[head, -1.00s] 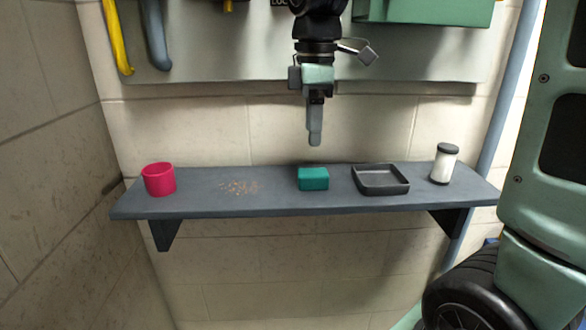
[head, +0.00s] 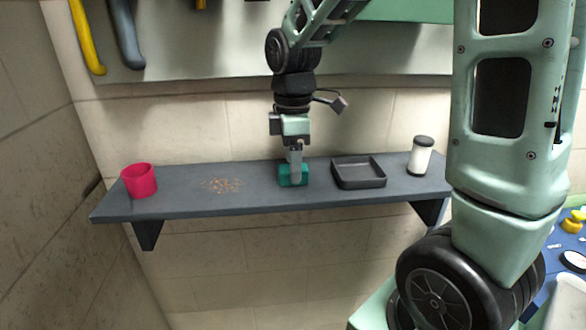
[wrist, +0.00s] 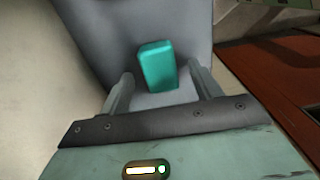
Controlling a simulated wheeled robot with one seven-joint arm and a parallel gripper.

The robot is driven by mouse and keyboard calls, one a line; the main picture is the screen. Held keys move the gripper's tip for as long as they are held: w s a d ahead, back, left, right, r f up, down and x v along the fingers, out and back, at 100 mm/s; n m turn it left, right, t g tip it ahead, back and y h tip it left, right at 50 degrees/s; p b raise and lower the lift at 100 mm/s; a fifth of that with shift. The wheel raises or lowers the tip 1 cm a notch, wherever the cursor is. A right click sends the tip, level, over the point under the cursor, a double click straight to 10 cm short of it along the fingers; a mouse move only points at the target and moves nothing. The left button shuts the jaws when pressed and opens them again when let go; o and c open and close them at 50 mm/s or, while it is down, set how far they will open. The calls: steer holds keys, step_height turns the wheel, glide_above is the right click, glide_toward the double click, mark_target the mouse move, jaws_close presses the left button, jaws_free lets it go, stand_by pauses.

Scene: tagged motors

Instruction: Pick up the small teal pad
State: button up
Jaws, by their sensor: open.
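The teal pad (head: 285,178) is a small block lying on the grey wall shelf (head: 190,206), near its middle. In the wrist view the teal pad (wrist: 157,65) shows between and just beyond the two fingertips. My gripper (head: 296,177) points down at the pad, and a finger hides part of it in the head view. In the wrist view my gripper (wrist: 161,82) is open, with a finger on either side of the pad's near end. I cannot tell whether either finger touches it.
A dark square tray (head: 360,184) stands right of the pad, then a white jar with a dark lid (head: 420,158). Left are scattered crumbs (head: 222,185) and a pink cup (head: 139,181). The wall is close behind the shelf.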

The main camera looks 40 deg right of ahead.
steer(key=shift+f, duration=1.05)
steer(key=c, duration=1)
steer(key=shift+c, duration=0.2)
steer(key=shift+r, duration=0.1)
step_height(320, 180, up, 10)
steer(key=shift+f+b, duration=0.1)
steer(key=shift+b, duration=0.95)
steer(key=shift+o, duration=0.8)
steer(key=shift+c, duration=0.5)
steer(key=shift+w, duration=0.1)
